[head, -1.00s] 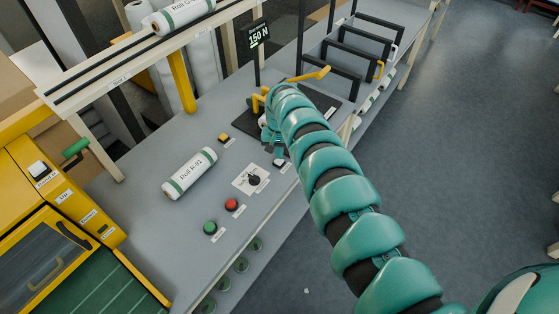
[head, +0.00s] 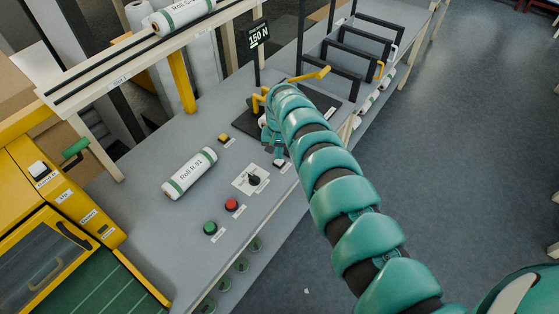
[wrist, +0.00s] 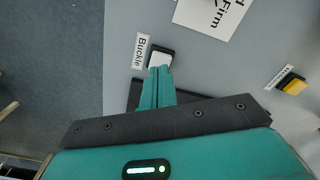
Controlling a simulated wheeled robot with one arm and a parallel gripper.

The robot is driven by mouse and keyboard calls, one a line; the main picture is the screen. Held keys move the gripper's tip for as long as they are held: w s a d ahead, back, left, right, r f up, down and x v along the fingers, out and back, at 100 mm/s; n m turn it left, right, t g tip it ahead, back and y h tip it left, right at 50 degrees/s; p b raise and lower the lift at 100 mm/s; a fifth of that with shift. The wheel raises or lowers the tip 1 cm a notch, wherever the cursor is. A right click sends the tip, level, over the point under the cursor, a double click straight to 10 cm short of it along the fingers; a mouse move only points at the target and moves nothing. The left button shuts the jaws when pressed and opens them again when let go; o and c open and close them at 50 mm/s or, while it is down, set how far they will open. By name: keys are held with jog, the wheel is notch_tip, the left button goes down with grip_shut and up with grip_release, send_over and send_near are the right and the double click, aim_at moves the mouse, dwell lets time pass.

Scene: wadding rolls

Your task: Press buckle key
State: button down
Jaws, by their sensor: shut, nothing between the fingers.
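The buckle key (wrist: 159,59) is a white cap on a black base beside a label reading "Buckle" in the wrist view. My gripper (wrist: 159,71) is shut and empty, its two teal fingers side by side. Its fingertips overlap the near edge of the white cap in the picture; I cannot tell whether they touch it or how far the cap is down. In the head view the key (head: 279,163) shows small at the bench's front edge, just below my gripper (head: 279,152), which my arm partly hides.
A yellow key (head: 224,138), a dial on a white card (head: 253,179), a red button (head: 232,205) and a green button (head: 210,228) are on the bench. Roll R-91 (head: 190,173) lies left of the dial. A display (head: 259,34) reads 150 N. Yellow handles stand behind my gripper.

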jog(key=shift+f, duration=0.1)
dwell(0.4)
jog(key=shift+f+b, duration=1.05)
jog(key=shift+r+p, duration=1)
jog(key=shift+r, duration=0.15)
notch_tip(320, 180, up, 6)
jog(key=p, duration=0.4)
dwell(0.4)
